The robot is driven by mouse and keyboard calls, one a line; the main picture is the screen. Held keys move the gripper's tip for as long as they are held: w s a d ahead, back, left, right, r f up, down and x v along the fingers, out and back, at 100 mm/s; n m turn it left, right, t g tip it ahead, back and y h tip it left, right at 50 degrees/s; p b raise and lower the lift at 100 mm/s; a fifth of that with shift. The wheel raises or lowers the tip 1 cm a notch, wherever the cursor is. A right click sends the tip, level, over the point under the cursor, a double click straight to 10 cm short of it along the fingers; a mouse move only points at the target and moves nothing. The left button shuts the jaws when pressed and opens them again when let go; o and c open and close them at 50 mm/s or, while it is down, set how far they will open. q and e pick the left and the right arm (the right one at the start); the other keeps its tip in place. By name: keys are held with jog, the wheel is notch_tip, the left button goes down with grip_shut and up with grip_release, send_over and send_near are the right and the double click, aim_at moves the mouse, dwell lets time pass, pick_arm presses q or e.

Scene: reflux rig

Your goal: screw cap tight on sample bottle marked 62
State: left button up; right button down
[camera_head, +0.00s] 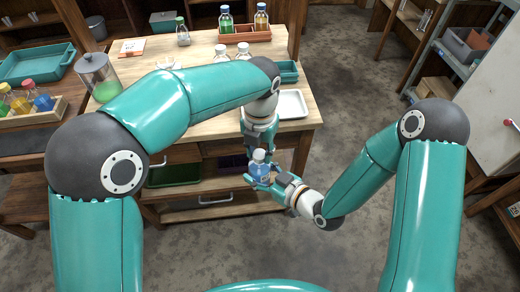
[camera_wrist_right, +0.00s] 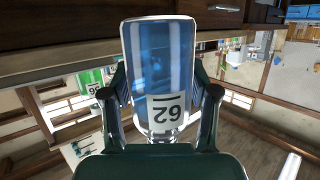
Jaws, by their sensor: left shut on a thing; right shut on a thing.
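The sample bottle with blue liquid (camera_head: 260,170) is held upright in front of the bench. Its label, marked 62 (camera_wrist_right: 167,110), faces the right wrist camera, where the bottle looks upside down. My right gripper (camera_head: 262,180) is shut around the bottle's body, with a finger on each side in the right wrist view (camera_wrist_right: 163,110). A pale cap (camera_head: 258,154) shows at the bottle's top. My left gripper (camera_head: 259,148) reaches down from above and is shut on the cap. The fingers partly hide the cap, and its thread and seating cannot be seen.
The wooden bench (camera_head: 205,129) stands just behind the bottle. The floor to the right is clear.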

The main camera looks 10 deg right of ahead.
pick_arm(q)
jog(key=o, duration=0.7)
jog(key=shift+r, duration=2.3)
jog(key=shift+c, duration=0.4)
